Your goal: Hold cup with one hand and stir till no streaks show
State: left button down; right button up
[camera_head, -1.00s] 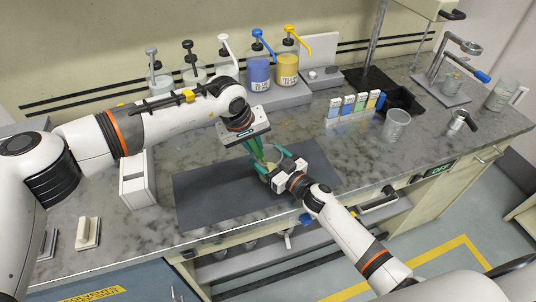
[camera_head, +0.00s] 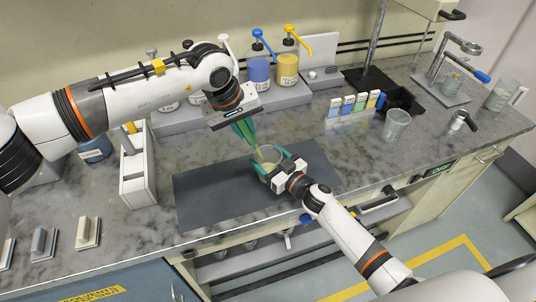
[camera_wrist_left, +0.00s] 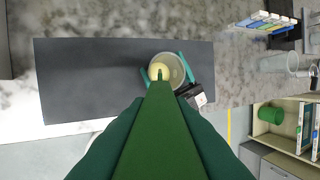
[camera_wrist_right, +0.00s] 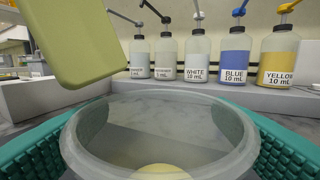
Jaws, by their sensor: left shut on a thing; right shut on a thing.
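A clear cup (camera_head: 266,153) stands on the dark mat, with pale yellow content low inside; it also shows in the left wrist view (camera_wrist_left: 178,72). My right gripper (camera_head: 273,161) is shut around its sides, its teal fingers also showing in the right wrist view. My left gripper (camera_head: 252,143) is above the cup, shut on a thin pale stirrer (camera_head: 258,154) that points down at the cup's left side. In the right wrist view the stirrer (camera_wrist_right: 75,45) looms large and olive at upper left, above the rim. Whether its tip is inside the cup, I cannot tell.
The dark mat (camera_head: 215,195) is bare left of the cup. Pump bottles, including blue (camera_head: 258,70) and yellow (camera_head: 288,68), stand behind. A white holder (camera_head: 137,175) stands left. Color cards (camera_head: 353,105) and an empty clear cup (camera_head: 396,124) are on the right.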

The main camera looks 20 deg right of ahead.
dwell(0.3)
pick_arm(q)
jog(key=shift+r, duration=2.05)
pick_arm(e)
jog(key=o, duration=1.5)
jog(key=shift+c, duration=0.2)
jog(key=v, duration=1.2)
